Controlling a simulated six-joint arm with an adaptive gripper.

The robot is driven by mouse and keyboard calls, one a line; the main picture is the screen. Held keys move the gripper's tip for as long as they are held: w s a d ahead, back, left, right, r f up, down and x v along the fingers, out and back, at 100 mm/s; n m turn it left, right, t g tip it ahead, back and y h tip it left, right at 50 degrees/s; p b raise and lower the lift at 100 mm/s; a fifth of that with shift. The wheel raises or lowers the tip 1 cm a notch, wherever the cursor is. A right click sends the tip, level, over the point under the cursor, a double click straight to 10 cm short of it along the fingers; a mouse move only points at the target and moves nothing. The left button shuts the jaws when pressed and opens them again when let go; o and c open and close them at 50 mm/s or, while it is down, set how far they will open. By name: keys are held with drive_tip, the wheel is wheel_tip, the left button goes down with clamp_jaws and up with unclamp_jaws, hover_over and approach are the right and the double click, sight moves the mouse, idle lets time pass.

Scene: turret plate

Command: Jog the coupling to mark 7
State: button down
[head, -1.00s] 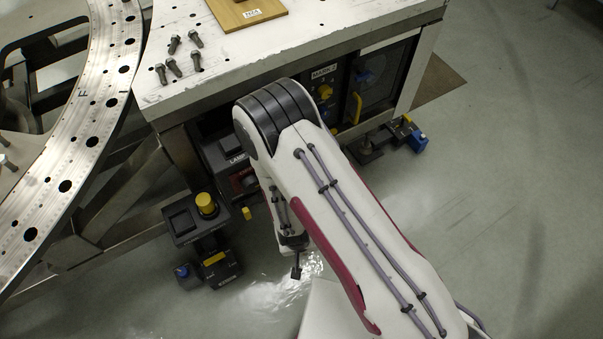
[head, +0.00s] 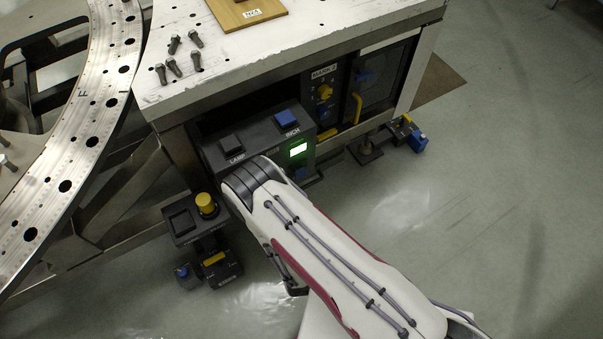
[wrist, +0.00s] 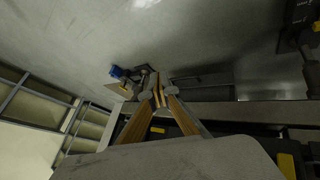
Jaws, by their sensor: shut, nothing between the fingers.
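The control box (head: 240,145) sits under the table's edge in the head view. It has a blue button marked INCH (head: 287,118), a dark LAMP button (head: 231,143) and a lit green display (head: 298,149), whose reading I cannot make out. The curved metal ring (head: 91,120) with holes and a letter F stands at the left; I cannot tell whether it is the coupling. My gripper (wrist: 159,94) shows in the wrist view, fingers converging, shut and empty. It is mostly hidden behind my arm in the head view, below the box.
A yellow-capped pedestal (head: 205,204) stands left of my arm. The floor at right is clear.

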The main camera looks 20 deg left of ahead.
sight(301, 173)
drive_tip(key=w+a+r+t+y, duration=0.1)
drive_tip(key=w+a+r+t, duration=0.1)
drive_tip(key=w+r+t, duration=0.5)
wheel_tip(301, 173, up, 4)
drive_tip(key=shift+w+a+y, duration=0.3)
drive_tip(key=shift+w+a, duration=0.1)
drive_tip(key=shift+w, duration=0.8)
drive_tip(key=shift+w+a, duration=0.1)
drive_tip(key=shift+w, duration=0.05)
drive_tip(key=w+a, duration=0.6)
